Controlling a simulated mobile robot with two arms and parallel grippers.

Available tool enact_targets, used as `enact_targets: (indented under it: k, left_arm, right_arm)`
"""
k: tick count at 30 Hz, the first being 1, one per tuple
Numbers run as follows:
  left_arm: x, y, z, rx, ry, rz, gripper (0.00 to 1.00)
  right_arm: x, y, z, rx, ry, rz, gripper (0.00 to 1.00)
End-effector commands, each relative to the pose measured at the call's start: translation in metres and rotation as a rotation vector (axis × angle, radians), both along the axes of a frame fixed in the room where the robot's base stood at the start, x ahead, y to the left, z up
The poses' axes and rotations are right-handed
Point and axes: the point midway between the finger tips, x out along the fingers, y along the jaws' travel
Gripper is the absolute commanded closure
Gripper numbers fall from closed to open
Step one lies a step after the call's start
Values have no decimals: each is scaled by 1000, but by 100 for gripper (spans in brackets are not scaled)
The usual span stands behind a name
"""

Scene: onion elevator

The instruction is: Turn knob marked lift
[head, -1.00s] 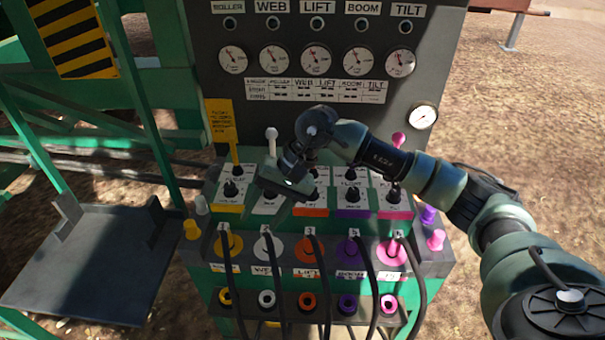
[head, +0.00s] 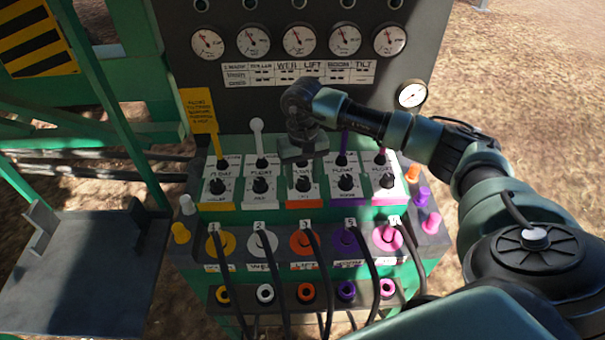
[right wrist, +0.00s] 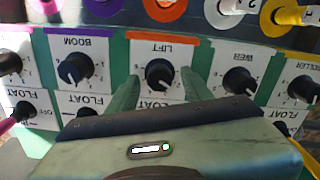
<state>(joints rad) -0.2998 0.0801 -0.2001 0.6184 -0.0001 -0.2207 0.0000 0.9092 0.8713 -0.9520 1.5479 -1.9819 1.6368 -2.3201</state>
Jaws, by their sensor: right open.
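The lift knob (head: 303,184) is a small black dial on a white plate with an orange strip, in the middle of the row. In the right wrist view the lift knob (right wrist: 160,73) sits under the word LIFT, which appears upside down. My right gripper (head: 302,168) hangs just above it in the head view. In the right wrist view my right gripper (right wrist: 160,80) is open, with one finger on each side of the knob. I cannot tell whether they touch it. My left gripper is not in view.
The boom knob (right wrist: 75,70) and the web knob (right wrist: 237,80) sit close on either side. A white lever (head: 257,135) and a yellow lever (head: 214,145) stand behind at left. Black hoses hang from the coloured sockets in front. A dark platform (head: 85,280) is at left.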

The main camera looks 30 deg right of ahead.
Motion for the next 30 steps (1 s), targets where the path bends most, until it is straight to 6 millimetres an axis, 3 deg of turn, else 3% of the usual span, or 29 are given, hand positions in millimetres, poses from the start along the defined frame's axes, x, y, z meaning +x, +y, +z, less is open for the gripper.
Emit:
enact_targets:
  k: [3, 7, 12, 13, 22, 30]
  left_arm:
    - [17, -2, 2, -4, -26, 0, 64]
    - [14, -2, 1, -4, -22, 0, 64]
    - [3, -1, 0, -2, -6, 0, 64]
    - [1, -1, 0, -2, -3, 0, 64]
    - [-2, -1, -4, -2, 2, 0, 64]
    - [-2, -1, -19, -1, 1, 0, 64]
  right_arm:
    - [0, 0, -2, 1, 0, 0, 50]
    - [0, 0, -2, 1, 0, 1, 50]
    - [0, 0, -1, 1, 0, 1, 97]
    - [0, 0, -1, 1, 0, 0, 100]
    - [0, 0, -2, 1, -1, -25, 100]
    - [0, 0, -4, 1, -1, -168, 100]
